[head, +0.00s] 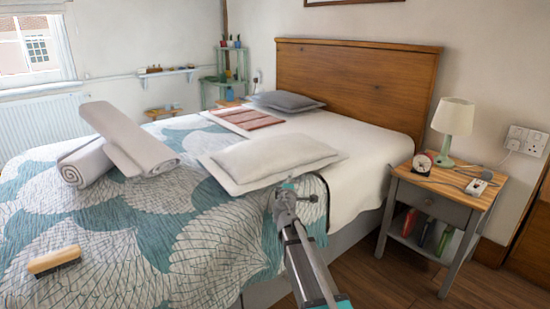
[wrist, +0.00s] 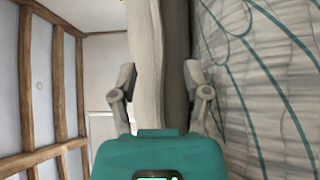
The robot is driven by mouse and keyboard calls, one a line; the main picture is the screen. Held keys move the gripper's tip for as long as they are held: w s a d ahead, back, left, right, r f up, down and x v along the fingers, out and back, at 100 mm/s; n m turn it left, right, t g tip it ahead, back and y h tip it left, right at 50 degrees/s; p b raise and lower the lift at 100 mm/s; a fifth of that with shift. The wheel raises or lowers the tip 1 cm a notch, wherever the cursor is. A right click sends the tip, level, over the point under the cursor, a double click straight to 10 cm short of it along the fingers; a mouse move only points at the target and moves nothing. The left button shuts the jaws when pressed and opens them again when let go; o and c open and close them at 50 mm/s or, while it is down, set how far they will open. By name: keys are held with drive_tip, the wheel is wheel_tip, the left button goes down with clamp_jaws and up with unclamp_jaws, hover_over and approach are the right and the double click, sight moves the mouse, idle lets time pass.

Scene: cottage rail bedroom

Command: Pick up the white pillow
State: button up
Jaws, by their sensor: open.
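The white pillow (head: 272,157) lies flat on the bed (head: 375,150), nearer to me than the headboard. My gripper (head: 286,190) is at the pillow's near edge in the head view, its arm reaching up from the bottom. In the wrist view my gripper (wrist: 160,72) is open, one finger on each side of a pale cushion edge (wrist: 146,50) with a darker grey band beside it. This edge looks like the white pillow's. I cannot tell whether the fingers touch it. The far parts of the fingers are hidden in the head view.
Rolled white towels (head: 127,139) and a wooden brush (head: 54,261) lie on the patterned quilt (head: 150,235). A grey pillow (head: 286,102) and a red-striped cloth (head: 240,117) lie farther back. A nightstand (head: 440,190) with a lamp (head: 454,122) and clock (head: 422,162) stands right.

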drive_tip(key=shift+x, duration=2.6)
drive_tip(key=shift+r, duration=0.1)
clamp_jaws()
